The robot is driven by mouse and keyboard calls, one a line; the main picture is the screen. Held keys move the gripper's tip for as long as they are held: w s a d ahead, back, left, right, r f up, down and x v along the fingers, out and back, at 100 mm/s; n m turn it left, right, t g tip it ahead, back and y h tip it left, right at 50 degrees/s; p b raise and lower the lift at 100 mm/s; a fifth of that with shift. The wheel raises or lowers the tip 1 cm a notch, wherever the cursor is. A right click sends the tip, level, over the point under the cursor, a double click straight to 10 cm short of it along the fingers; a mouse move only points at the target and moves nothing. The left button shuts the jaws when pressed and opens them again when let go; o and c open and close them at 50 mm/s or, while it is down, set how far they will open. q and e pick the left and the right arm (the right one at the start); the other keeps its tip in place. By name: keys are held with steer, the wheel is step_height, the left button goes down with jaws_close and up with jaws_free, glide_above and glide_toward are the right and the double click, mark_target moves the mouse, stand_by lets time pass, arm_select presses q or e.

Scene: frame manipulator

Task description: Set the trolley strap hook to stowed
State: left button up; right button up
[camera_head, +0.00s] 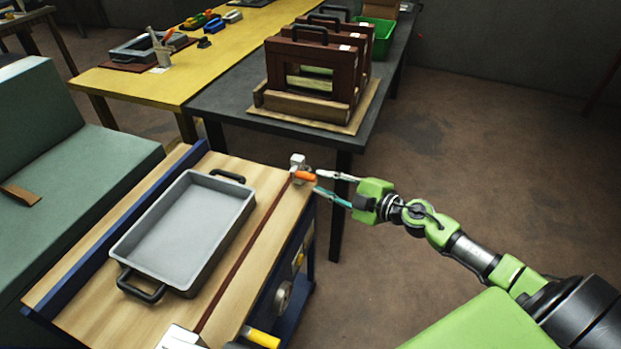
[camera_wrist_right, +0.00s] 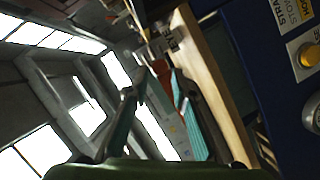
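The trolley (camera_head: 85,315) has a wooden top with a grey tray (camera_head: 190,225) on it. A dark red-brown strap (camera_head: 245,255) runs along the top beside the tray. At its far end is a metal bracket (camera_head: 298,161) with an orange hook handle (camera_head: 305,176). My right gripper (camera_head: 319,181) is open, its fingertips right at the handle's outer end. Whether they touch it I cannot tell. In the right wrist view the fingers are apart, with a red-orange piece (camera_wrist_right: 177,90) near the right finger. My left gripper is not in view.
A grey table (camera_head: 225,100) with brown frames (camera_head: 315,70) stands behind the trolley. A green bench (camera_head: 80,190) is at left. The trolley's side carries a knob (camera_head: 283,295) and a yellow handle (camera_head: 262,337); the right wrist view shows a yellow button (camera_wrist_right: 309,55) and label. Floor at right is clear.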

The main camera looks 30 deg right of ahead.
mark_target(317, 180)
steer(key=shift+x, duration=2.65)
jaws_close()
